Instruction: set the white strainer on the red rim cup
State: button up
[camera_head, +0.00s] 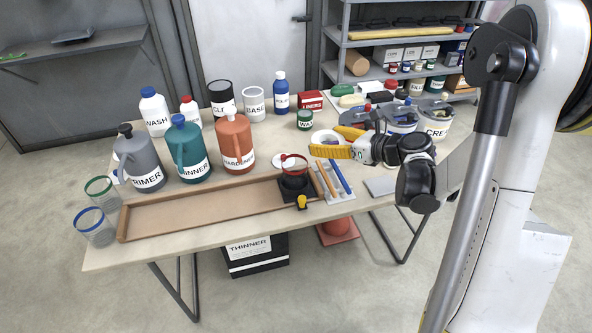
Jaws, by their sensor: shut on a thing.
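The white strainer (321,136) shows as a round white piece between the yellow fingers of my gripper (326,140), right of the middle of the table. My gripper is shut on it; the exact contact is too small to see. The clear cup with a red rim (294,166) stands upright at the right end of the wooden tray, on or in a black piece (296,186). The strainer is to the right of the cup and apart from it in the picture. Its height above the table is hard to tell.
A long wooden tray (126,222) lies along the front. Blue-rim (93,226) and green-rim (103,192) cups stand at left. Grey, teal and orange jugs (237,144) stand behind the tray. A white disc (279,158) lies behind the red-rim cup. Brushes (341,177) lie to its right.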

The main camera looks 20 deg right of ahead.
jog(key=b, duration=0.3)
send_over(286, 160)
jog(key=s+d, duration=0.2)
jog(key=s, duration=0.1)
notch_tip(286, 160, down, 6)
jog(key=shift+w+a+f+b, duration=0.15)
jog(key=shift+f+b, duration=1.15)
jog(key=shift+f, duration=0.6)
jog(key=shift+f, duration=0.1)
jog(key=shift+f, duration=0.15)
jog(key=o, duration=1)
jog(key=shift+c, duration=0.2)
